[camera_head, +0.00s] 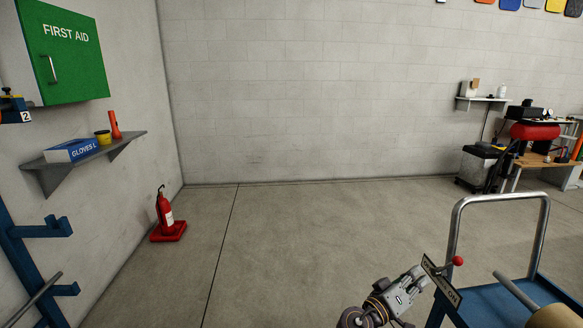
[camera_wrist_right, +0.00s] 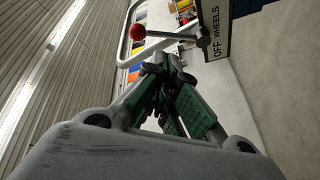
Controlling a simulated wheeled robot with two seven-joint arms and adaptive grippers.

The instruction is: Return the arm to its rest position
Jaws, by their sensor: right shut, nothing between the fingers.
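My right gripper (camera_head: 414,278) is at the lower right of the head view, beside a blue cart (camera_head: 490,312) with a grey tube handle (camera_head: 500,197). Its green-padded fingers (camera_wrist_right: 168,85) are closed together in the right wrist view, with nothing seen between them. A lever with a red ball knob (camera_head: 458,261) stands at the cart's label plate (camera_head: 440,282). The knob (camera_wrist_right: 137,32) and a plate reading OFF and WHEELS (camera_wrist_right: 213,30) lie beyond the fingertips in the wrist view, the knob apart from them. My left gripper is not in view.
A red fire extinguisher (camera_head: 165,211) stands on the floor at left. A shelf (camera_head: 85,160) and a green first aid cabinet (camera_head: 65,52) are on the left wall. A blue rack (camera_head: 35,262) stands lower left. The middle floor is clear. A workbench (camera_head: 540,161) is far right.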

